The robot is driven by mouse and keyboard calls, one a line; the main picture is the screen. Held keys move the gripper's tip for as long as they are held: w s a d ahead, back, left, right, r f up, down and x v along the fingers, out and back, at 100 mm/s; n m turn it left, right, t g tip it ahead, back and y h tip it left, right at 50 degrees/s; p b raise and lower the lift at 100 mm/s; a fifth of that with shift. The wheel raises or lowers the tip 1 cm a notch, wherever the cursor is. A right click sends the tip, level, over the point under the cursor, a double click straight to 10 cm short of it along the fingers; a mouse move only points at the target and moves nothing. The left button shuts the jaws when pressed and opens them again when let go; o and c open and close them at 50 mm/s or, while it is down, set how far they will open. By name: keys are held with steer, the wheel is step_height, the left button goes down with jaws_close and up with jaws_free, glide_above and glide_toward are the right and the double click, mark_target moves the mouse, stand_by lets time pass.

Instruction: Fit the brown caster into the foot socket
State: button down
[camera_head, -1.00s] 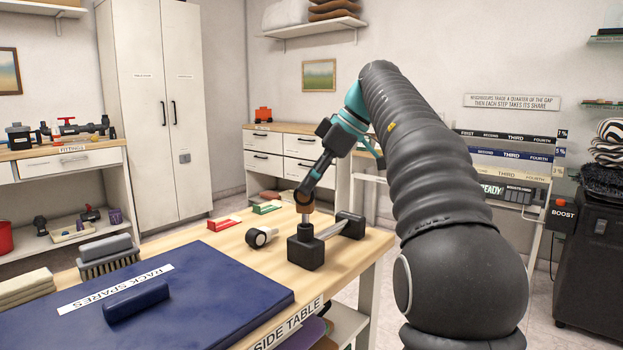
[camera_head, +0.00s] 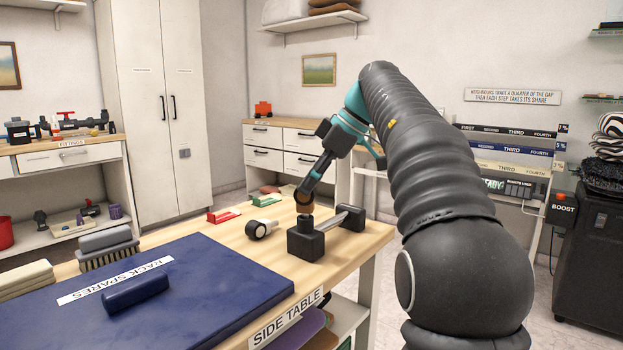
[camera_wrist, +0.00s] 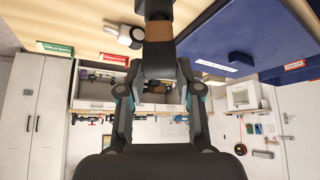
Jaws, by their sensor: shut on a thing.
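The brown caster (camera_head: 305,209) is held in my gripper (camera_head: 304,197), which points down at the side table. In the wrist view the brown caster (camera_wrist: 158,52) sits between the shut fingers (camera_wrist: 158,82). The black foot block (camera_head: 305,243) stands on the table directly below, joined to a grey bar with another black block at its far end. The caster's lower end meets the top of the foot block, where the socket is; the socket's mouth is hidden, so I cannot tell how deep it sits. The foot block also shows at the top of the wrist view (camera_wrist: 154,9).
A white and black caster (camera_head: 262,230) lies just left of the foot block.

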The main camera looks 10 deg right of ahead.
steer(key=shift+f, duration=0.25)
steer(key=c, duration=0.7)
jaws_free()
steer(key=p+v, duration=0.3)
steer(key=v, duration=0.2)
steer(key=shift+p, duration=0.35)
steer(key=v, duration=0.7)
steer(key=shift+s+d+r, duration=0.1)
steer(key=shift+r, duration=0.05)
